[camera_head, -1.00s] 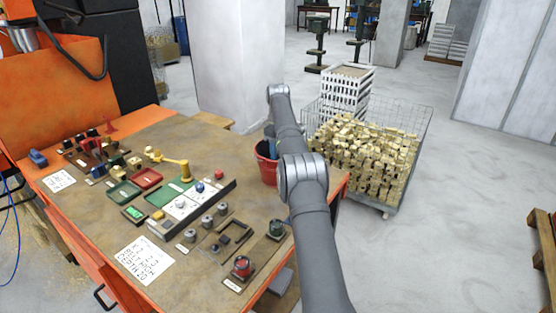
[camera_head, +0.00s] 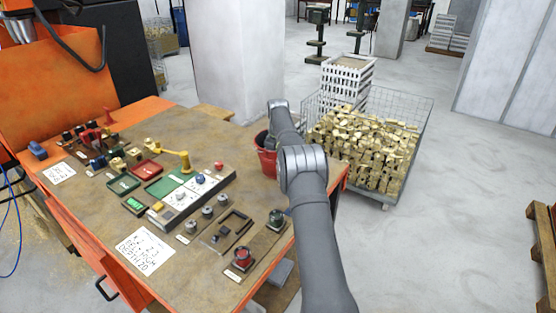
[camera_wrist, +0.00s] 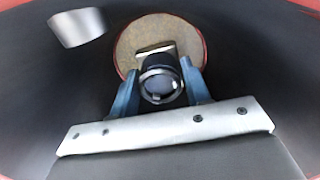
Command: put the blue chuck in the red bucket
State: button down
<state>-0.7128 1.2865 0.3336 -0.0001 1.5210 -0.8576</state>
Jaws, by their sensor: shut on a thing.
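The red bucket (camera_head: 266,162) stands at the table's right edge in the head view, partly behind my arm. In the wrist view its dark inner wall (camera_wrist: 45,95) surrounds my gripper (camera_wrist: 160,82), with bits of red rim at the picture's edges. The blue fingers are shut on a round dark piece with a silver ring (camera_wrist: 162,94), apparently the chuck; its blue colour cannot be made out. It is over the brownish round bucket floor (camera_wrist: 130,42); whether it touches is unclear. In the head view my gripper is hidden by the arm and bucket.
A blurred silvery cylinder (camera_wrist: 78,27) shows inside the bucket at upper left. The table (camera_head: 85,215) carries trays, a switch panel (camera_head: 185,202) and several small parts left of the bucket. A wire cage of blocks (camera_head: 405,120) stands on the floor to the right.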

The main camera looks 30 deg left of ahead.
jog(key=c, duration=0.8)
grip_release()
jog(key=shift+f, duration=0.1)
jog(key=shift+o, duration=0.2)
jog(key=shift+r, duration=3.95)
jog(key=shift+f, duration=0.15)
jog(key=shift+f, duration=1.05)
